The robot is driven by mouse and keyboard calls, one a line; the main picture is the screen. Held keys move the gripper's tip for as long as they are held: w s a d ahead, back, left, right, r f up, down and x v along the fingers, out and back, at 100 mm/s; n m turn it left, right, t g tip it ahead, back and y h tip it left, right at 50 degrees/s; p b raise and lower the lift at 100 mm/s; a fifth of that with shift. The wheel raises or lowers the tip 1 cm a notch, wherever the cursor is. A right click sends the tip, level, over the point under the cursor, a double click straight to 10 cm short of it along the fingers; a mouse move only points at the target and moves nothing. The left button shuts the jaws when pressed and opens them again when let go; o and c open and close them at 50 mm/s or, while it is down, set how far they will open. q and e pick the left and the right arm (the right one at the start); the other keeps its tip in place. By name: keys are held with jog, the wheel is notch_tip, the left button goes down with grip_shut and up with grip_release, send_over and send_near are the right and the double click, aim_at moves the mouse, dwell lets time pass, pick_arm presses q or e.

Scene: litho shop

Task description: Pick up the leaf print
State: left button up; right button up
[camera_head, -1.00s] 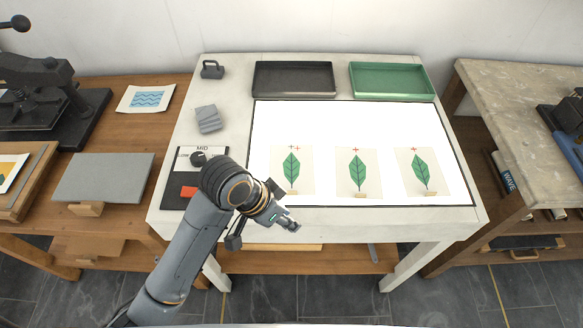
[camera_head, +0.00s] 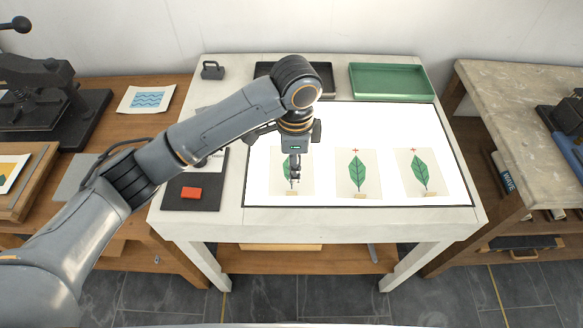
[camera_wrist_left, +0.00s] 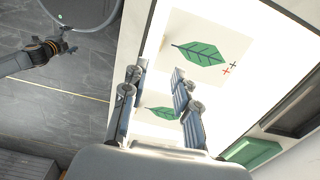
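Three leaf prints, each a green leaf on cream paper, lie in a row on the lit white table. The left print (camera_head: 308,184) is partly hidden behind my left gripper (camera_head: 295,179), which points down over it. In the left wrist view this print (camera_wrist_left: 203,53) shows two register crosses, one red and one dark. The middle print (camera_head: 358,173) and right print (camera_head: 420,172) each show one red cross. In the left wrist view my left gripper (camera_wrist_left: 159,72) has its fingers apart with nothing between them. An arm of mine with an orange ring shows at that view's left; its fingers are unclear.
A black tray (camera_head: 325,80), partly behind my arm, and a green tray (camera_head: 391,81) stand at the back of the table.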

pick_arm(q)
send_over(292, 192)
jog(key=f, duration=0.4)
jog(key=shift+d+f, duration=0.25)
jog(key=shift+f, duration=0.05)
jog(key=shift+a+f+p, duration=0.15)
jog(key=shift+f+p, duration=0.3)
jog(key=shift+f, duration=0.85)
jog(key=shift+a+f+p, duration=0.1)
jog(key=shift+f+p, duration=0.35)
jog(key=shift+f, duration=0.85)
grip_shut()
